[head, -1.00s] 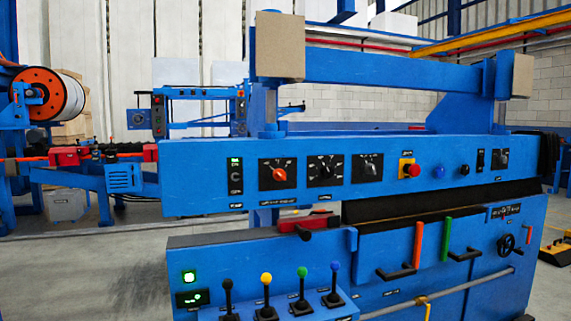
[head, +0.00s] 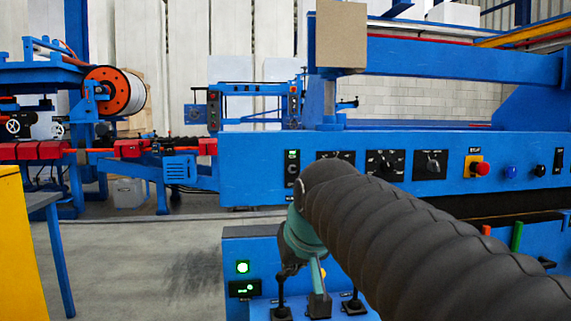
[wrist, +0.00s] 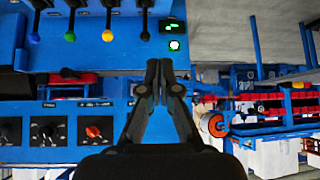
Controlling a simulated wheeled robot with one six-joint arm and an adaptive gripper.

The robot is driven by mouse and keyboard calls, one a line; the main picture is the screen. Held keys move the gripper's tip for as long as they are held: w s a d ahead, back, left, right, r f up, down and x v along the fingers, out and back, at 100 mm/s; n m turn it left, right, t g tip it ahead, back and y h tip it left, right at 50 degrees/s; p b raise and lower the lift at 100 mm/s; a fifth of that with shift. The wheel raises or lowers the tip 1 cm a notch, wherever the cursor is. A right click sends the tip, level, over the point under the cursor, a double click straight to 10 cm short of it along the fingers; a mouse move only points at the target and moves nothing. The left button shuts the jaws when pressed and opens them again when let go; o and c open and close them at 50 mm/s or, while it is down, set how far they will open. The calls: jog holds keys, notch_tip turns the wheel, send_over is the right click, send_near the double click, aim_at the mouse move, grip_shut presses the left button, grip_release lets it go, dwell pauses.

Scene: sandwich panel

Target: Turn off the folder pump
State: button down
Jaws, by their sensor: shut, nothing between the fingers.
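The blue machine's upper panel (head: 255,186) carries a black switch (head: 292,168) with a green light at its left end. On the lower cabinet are a lit green lamp (head: 243,267) and a black switch box with green marks (head: 245,288). Both also show in the wrist view, as the lamp (wrist: 174,45) and the switch box (wrist: 192,30). I cannot read which label names the folder pump. My gripper (wrist: 160,64) is shut and empty in front of the machine, and appears to hide the upper switch in the wrist view.
Rotary knobs, one red (wrist: 94,132), line the upper panel. A yellow cabinet (head: 20,250) is at the left. Grey floor (head: 130,280) left of the machine is clear.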

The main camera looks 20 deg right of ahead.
jog(key=w+d+r+t, duration=0.1)
jog(key=w+d+r, duration=0.2)
jog(key=w+r, duration=0.3)
jog(key=w+d+r+m+t+h+b, duration=0.1)
jog(key=w+d+r+t, duration=0.1)
jog(key=w+r, duration=0.5)
jog(key=w+d+r+t+h+b, duration=0.1)
jog(key=w+d+r, duration=0.3)
jog(key=r, duration=0.5)
jog(key=shift+w+d, duration=0.4)
jog(key=shift+w, duration=0.85)
jog(key=shift+r, duration=0.1)
send_over(294, 169)
notch_tip(294, 169, down, 4)
jog(key=shift+w+d+f, duration=0.15)
jog(key=shift+f, duration=0.1)
jog(key=shift+s+f+b, duration=0.25)
jog(key=shift+f+b, duration=0.1)
jog(key=shift+f, duration=0.25)
jog(key=shift+s+f+b, duration=0.2)
jog(key=shift+f+b, duration=0.15)
jog(key=shift+f, duration=0.2)
jog(key=shift+s+f, duration=0.1)
jog(key=shift+f, duration=0.65)
jog(key=shift+f+m+b, duration=0.1)
jog(key=shift+m+b, duration=0.2)
jog(key=shift+b, duration=0.05)
